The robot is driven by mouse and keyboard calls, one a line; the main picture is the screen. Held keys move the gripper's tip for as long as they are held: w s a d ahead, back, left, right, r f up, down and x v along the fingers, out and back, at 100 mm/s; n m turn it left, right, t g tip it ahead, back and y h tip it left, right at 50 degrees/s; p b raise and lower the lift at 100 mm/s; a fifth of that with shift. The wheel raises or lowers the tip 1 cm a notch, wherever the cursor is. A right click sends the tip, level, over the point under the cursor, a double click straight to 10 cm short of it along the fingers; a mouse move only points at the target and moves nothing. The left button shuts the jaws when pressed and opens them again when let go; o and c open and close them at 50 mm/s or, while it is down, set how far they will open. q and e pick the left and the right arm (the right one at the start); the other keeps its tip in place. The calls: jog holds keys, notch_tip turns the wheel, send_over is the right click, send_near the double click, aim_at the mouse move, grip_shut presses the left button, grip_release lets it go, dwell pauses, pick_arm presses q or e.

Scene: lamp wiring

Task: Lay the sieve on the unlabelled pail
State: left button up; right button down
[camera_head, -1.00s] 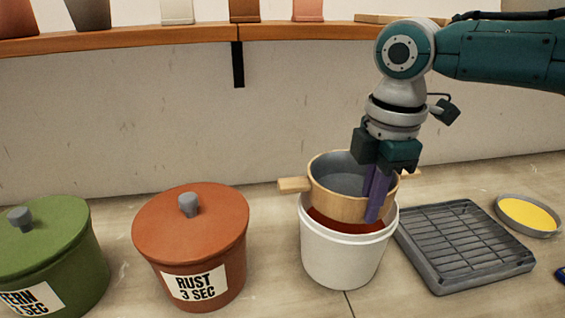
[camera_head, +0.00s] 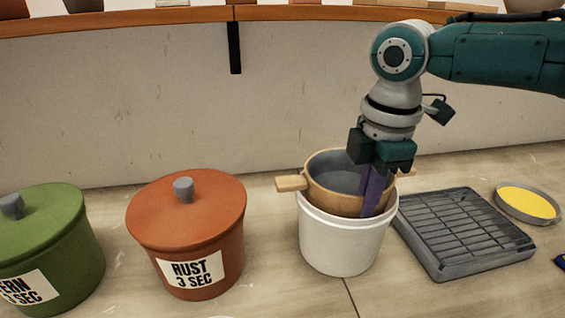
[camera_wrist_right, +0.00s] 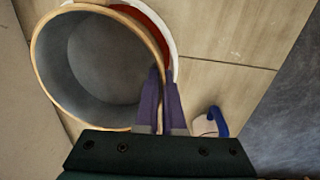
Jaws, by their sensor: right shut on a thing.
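The sieve (camera_head: 322,195) is a round wooden ring with a grey inside and a handle on each side. It sits at the mouth of the white unlabelled pail (camera_head: 345,243), slightly tilted, its lower part inside or against the rim. My right gripper (camera_head: 372,192) is shut on the near right wall of the sieve, its purple fingers pointing down. In the right wrist view the fingers (camera_wrist_right: 160,105) grip the sieve wall (camera_wrist_right: 100,65), and red pail contents (camera_wrist_right: 150,30) show beside it. Exact contact with the rim is hard to tell. My left gripper is not in view.
A red-brown lidded pot (camera_head: 190,235) labelled RUST 3 SEC and a green lidded pot (camera_head: 45,245) stand left. A grey rack (camera_head: 463,232) and a yellow-filled dish (camera_head: 528,202) lie right. A shelf (camera_head: 120,22) runs along the wall behind.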

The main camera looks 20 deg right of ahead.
jog(key=shift+f, duration=0.15)
jog(key=c, duration=0.9)
grip_release()
jog(key=shift+c, duration=0.2)
